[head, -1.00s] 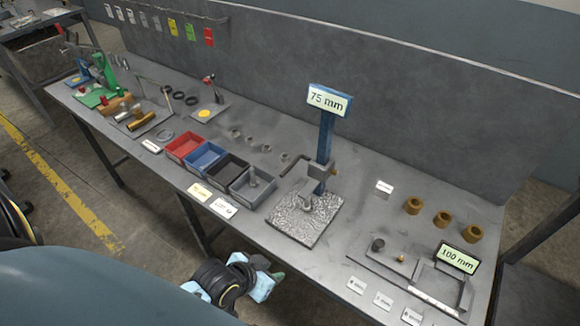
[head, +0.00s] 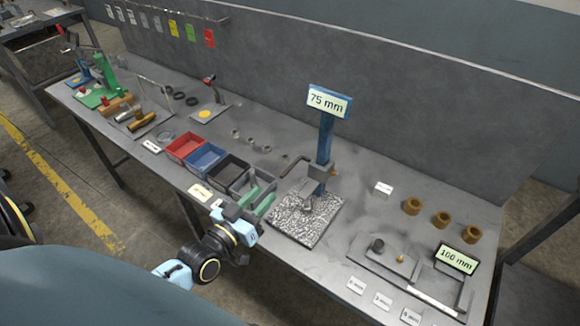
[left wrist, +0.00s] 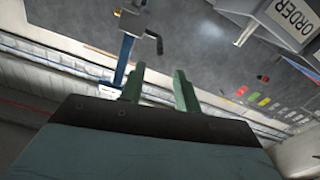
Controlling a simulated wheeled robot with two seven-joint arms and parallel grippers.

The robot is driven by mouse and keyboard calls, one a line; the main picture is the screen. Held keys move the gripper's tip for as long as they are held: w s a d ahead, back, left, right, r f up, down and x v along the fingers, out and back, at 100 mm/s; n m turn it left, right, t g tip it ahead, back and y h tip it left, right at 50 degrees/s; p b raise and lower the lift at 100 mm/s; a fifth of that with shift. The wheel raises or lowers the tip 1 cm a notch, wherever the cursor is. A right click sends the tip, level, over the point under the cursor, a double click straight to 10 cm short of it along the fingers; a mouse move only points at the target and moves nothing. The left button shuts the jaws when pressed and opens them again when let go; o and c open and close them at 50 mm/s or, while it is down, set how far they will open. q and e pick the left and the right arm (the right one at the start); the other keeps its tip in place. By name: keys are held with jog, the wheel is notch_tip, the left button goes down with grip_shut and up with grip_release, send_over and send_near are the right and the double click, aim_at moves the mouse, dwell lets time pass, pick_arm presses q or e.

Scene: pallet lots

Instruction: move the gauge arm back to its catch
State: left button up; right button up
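The gauge stand has a blue post (head: 325,145) with a "75 mm" sign (head: 329,101) on top, on a speckled grey plate (head: 290,222). A dark bent arm (head: 294,163) sticks out from the post's left side, with a small brass-coloured piece at the right. In the left wrist view the blue post (left wrist: 124,58) and bent arm (left wrist: 154,40) show beyond the fingers. I cannot tell which part is the catch. My left gripper (head: 259,196) has green fingers, spread and empty, left of the plate and in front of the grey bin. The wrist view shows the gap between them (left wrist: 160,75). My right gripper is out of view.
Red (head: 186,147), blue (head: 206,159), black (head: 228,172) and grey (head: 243,181) bins stand in a row left of the plate. A "100 mm" fixture (head: 457,260) and several brown rings (head: 442,220) are at the right. The back panel (head: 400,110) bounds the bench.

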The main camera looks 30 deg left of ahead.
aim_at(298, 159)
pick_arm(q)
jog(key=w, duration=0.8)
jog(key=w+d, duration=0.1)
jog(key=w, duration=0.3)
jog(key=shift+w, duration=0.2)
grip_shut()
